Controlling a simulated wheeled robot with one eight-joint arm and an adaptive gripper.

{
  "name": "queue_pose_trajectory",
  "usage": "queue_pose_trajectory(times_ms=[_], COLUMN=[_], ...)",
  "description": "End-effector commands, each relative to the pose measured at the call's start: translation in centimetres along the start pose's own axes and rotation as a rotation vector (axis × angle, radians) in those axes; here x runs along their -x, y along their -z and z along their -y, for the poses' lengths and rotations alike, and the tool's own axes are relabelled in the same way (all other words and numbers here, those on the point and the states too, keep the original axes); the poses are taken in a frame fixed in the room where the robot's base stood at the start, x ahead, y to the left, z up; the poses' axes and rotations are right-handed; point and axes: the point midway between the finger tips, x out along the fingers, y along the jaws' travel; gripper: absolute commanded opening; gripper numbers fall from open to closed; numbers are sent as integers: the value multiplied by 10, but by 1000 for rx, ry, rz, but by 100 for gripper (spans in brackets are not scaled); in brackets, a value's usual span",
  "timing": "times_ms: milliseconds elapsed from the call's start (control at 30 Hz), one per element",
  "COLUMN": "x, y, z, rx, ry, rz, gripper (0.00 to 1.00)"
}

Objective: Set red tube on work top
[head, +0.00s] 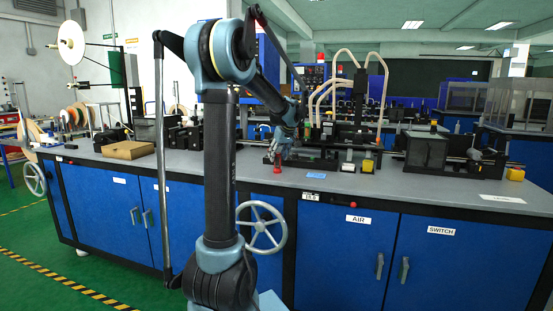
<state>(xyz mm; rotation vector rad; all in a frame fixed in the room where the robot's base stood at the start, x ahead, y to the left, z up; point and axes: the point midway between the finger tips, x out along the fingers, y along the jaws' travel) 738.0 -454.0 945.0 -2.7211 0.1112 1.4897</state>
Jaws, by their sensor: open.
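The red tube (277,168) is small and upright on the grey work top (385,187), near its front edge in the middle of the head view. My gripper (279,155) points down right above the tube, at the end of my arm. It is open. The fingertips are small here, and I cannot tell whether they touch the tube's upper end or stand around it.
A black fixture with pale hoses (345,110) stands behind and right of my gripper. A cardboard box (128,149) lies at the left of the work top, and a dark machine (428,150) stands at the right. The front strip of the top is mostly clear.

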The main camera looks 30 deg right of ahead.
Motion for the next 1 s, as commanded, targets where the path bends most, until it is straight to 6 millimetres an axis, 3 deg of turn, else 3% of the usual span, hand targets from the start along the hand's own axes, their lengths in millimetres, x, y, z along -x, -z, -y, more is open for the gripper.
queue_pose_trajectory(times_ms=[500, 867, 1000], x=[91, 107, 102], y=[0, 1, -2], z=[0, 3, 35], rx=[0, 2, 6], ry=[0, 2, 19], rz=[0, 1, 18], gripper=[45, 45, 45])
